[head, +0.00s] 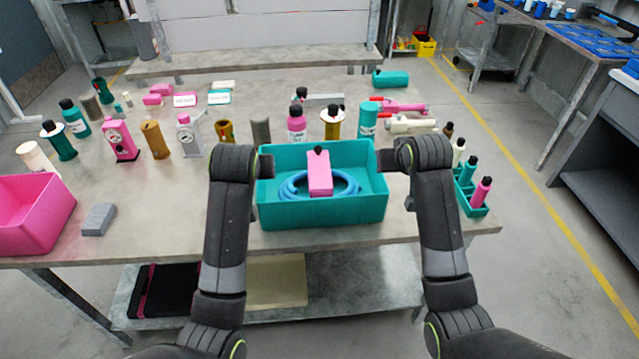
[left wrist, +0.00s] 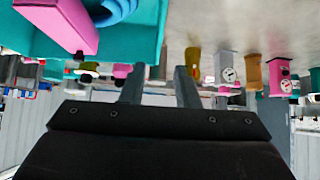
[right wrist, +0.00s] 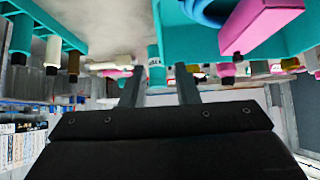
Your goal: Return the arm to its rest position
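My left gripper (head: 266,165) is at the left end of the teal bin (head: 320,217), and my right gripper (head: 386,160) is at its right end. The bin holds a pink block-shaped bottle (head: 319,174) and a coiled blue hose (head: 345,186).
Bottles and dial gauges crowd the table (head: 160,215) behind the bin. A pink bin (head: 35,215) and grey block (head: 98,219) are left. A small teal rack (head: 472,205) with bottles stands close to my right arm. The front left tabletop is mostly clear.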

